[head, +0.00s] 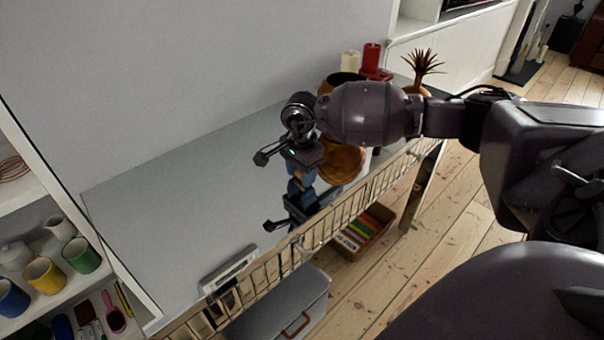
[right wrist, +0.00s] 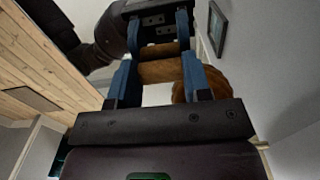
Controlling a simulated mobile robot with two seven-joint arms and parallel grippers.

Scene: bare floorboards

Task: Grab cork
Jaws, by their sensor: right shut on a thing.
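My right gripper (head: 300,178) points down at the glossy grey top of a low cabinet (head: 190,175). Its blue fingers also show in the right wrist view (right wrist: 161,72), closed on a small brown piece that looks like the cork (right wrist: 163,71). The cork is held at or very near the top; a mirrored image of fingers and cork shows in the glossy surface. In the head view the cork is hidden or too small to tell. My left gripper is not in view.
A round wooden thing (head: 343,163) is close beside the right gripper. Behind my arm stand a red candle (head: 372,57), a pale candle (head: 350,62) and a spiky plant (head: 424,65). A wire rail (head: 345,205) runs along the front edge. The left part of the top is clear.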

